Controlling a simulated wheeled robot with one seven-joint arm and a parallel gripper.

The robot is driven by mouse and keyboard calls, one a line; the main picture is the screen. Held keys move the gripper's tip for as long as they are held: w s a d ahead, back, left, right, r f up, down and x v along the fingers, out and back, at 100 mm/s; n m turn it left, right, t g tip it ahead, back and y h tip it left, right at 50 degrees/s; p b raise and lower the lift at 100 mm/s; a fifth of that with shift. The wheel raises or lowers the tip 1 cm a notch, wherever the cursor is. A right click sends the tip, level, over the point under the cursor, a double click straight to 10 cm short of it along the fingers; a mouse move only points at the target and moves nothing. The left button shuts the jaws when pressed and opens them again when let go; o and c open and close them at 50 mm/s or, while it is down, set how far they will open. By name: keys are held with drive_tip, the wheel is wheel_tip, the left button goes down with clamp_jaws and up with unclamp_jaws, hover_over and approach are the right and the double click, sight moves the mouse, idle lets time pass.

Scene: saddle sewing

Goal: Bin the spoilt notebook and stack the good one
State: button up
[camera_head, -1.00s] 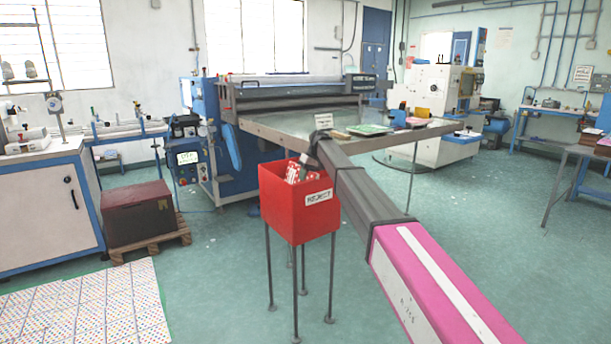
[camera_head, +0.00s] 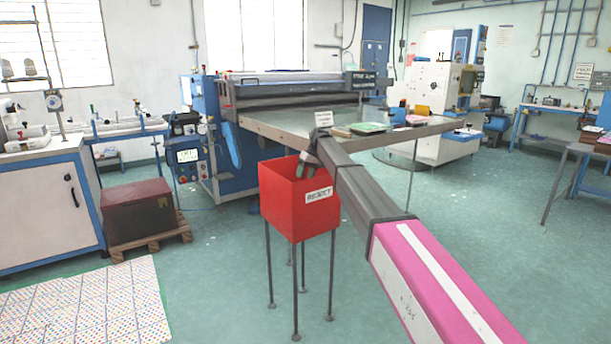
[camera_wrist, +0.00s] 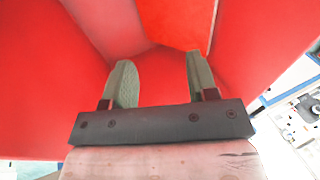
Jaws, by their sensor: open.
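The red bin (camera_head: 290,205) labelled REJECT stands on thin legs in front of the machine table. My gripper (camera_head: 304,168) is at its open top, fingers pointing in. In the wrist view my gripper (camera_wrist: 160,82) is open, with nothing between the fingers and red bin walls (camera_wrist: 40,80) around them. A bright red shape lies ahead of the fingertips; I cannot tell whether it is a notebook or part of the bin. A flat green item (camera_head: 369,128), perhaps a notebook, lies on the machine table. A reddish flat item (camera_head: 415,120) lies to its right.
The machine table (camera_head: 285,127) spreads behind the bin, with a small white sign (camera_head: 323,119) and a brown item (camera_head: 340,132). A dark red box (camera_head: 139,210) sits on a pallet at left. The floor around the bin's legs is clear.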

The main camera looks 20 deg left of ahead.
wheel_tip(320, 180, up, 18)
idle(2.1)
